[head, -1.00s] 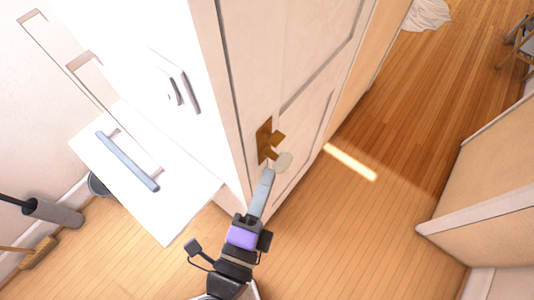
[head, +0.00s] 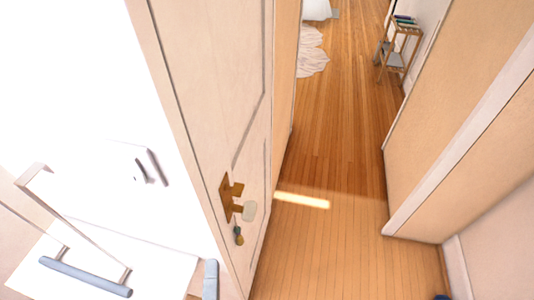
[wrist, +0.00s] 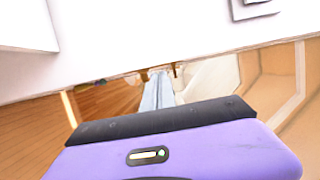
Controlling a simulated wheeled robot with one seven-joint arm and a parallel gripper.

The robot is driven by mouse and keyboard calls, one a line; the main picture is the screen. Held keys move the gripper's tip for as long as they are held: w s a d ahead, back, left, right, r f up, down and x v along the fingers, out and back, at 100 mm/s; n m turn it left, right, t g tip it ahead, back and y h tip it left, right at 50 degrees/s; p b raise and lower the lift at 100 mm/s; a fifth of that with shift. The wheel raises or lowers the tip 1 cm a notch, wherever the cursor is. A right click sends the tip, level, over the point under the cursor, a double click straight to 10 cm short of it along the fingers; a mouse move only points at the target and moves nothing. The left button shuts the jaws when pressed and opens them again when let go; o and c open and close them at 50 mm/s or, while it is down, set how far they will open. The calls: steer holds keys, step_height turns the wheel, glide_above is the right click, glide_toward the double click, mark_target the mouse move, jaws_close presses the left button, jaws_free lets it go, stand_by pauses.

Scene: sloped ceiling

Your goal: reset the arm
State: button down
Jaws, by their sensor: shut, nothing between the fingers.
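My gripper (head: 210,278) shows at the bottom of the head view, only its grey fingers in sight, beside the near edge of the door. In the wrist view my gripper (wrist: 158,80) has its two grey fingers together with nothing between them, pointing away beyond the purple housing. The rest of my arm is out of the head view. A brass door handle (head: 230,195) with a pale knob-like piece is on the door (head: 205,90), above and right of my fingers. They look apart from it.
A white cabinet front with a grey bar handle (head: 85,277) stands at the lower left. A white surface (wrist: 150,40) spans the top of the wrist view, close by. Wooden floor (head: 330,250) lies clear right of the door, leading to a small shelf (head: 397,50).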

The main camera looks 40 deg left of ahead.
steer(key=w+d+n+t+h, duration=0.2)
steer(key=w+d+h, duration=0.15)
steer(key=d, duration=0.65)
steer(key=w+d+n+t+h, duration=0.1)
steer(key=w+d+t+h, duration=0.2)
steer(key=d, duration=0.7)
steer(key=s+d+n+h, duration=0.2)
steer(key=s+d+h, duration=0.1)
steer(key=d, duration=0.7)
steer(key=s+d+r+n+g+h, duration=0.1)
steer(key=s+d+h, duration=0.3)
steer(key=d, duration=0.7)
steer(key=shift+s+d+n+g, duration=0.15)
steer(key=shift+s+n+g, duration=0.15)
steer(key=shift+s+n, duration=0.75)
steer(key=shift+s+h, duration=0.15)
steer(key=shift+h, duration=0.1)
